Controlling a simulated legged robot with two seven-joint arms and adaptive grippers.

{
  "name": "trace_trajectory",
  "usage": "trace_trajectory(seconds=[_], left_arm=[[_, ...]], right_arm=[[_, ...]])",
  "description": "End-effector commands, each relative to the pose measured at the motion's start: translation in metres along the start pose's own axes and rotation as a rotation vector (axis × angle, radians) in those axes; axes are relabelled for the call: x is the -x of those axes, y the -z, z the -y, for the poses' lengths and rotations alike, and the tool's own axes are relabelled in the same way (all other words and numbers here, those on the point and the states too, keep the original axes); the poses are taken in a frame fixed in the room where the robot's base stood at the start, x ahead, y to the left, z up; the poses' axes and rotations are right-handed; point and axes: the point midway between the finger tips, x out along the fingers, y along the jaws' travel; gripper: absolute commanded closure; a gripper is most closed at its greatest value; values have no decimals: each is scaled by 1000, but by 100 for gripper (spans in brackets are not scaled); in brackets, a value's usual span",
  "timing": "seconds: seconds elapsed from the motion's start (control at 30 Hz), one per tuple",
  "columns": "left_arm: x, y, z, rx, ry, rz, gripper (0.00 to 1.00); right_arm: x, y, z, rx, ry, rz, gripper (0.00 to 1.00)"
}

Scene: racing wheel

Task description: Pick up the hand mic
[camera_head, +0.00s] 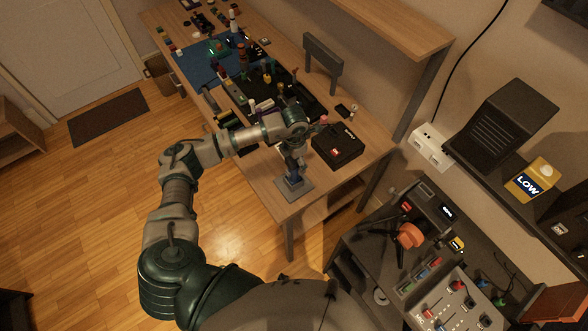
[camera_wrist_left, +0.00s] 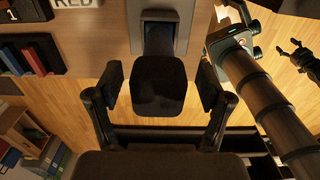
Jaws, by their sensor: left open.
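The hand mic seems to be the black, rounded block (camera_wrist_left: 158,88) in the left wrist view, on top of a blue post with a grey base. I cannot make out its details. My left gripper (camera_wrist_left: 160,85) is open, with one finger on each side of the block and a small gap at each. In the head view the gripper (camera_head: 296,148) is above the blue stand (camera_head: 294,186) at the table's front corner. It hides the top of the stand. A dark claw-like shape at the right edge of the wrist view may be my right gripper.
A black box (camera_head: 337,147) with a red button stands just right of the stand on the wooden table (camera_head: 345,180). Bottles and small items crowd the table's far part. A dark cart (camera_head: 425,250) with controls stands at the lower right. Open wooden floor lies left.

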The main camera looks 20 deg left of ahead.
Motion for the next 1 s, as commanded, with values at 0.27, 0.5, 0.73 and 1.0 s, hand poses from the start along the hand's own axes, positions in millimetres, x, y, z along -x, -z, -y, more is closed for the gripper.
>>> trace_trajectory(seconds=[0.27,0.5,0.73,1.0], left_arm=[[0,1,-2,1,2,0,66],[0,1,-2,1,1,0,100],[3,1,-3,2,0,0,100],[53,0,-3,1,-2,6,100]], right_arm=[[0,-1,-5,3,-6,1,36],[0,-1,-6,3,-6,1,36],[-2,-1,-4,2,-4,0,36],[-13,-1,-1,1,-1,0,36]])
